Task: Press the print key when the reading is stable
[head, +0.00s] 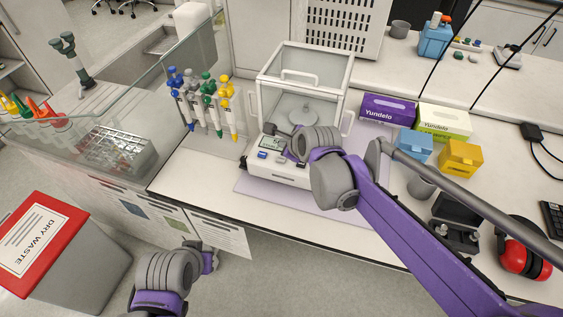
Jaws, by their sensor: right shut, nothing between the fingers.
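An analytical balance (278,172) with a glass draft shield stands on a pale mat on the bench, a round pan (303,114) inside it. Its display (271,143) is lit, but my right wrist covers part of it and I cannot read the full value. A blue key (262,155) shows below the display; other front keys are partly hidden. My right gripper (281,131) is shut and empty, over the front panel at the display's top edge; I cannot tell whether it touches. My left gripper (210,259) is low in front of the bench, its fingers unclear.
Purple (388,108) and green-white (445,122) boxes, a blue box (415,146) and a yellow box (460,158) are right. A dry waste bin (38,240) stands lower left.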

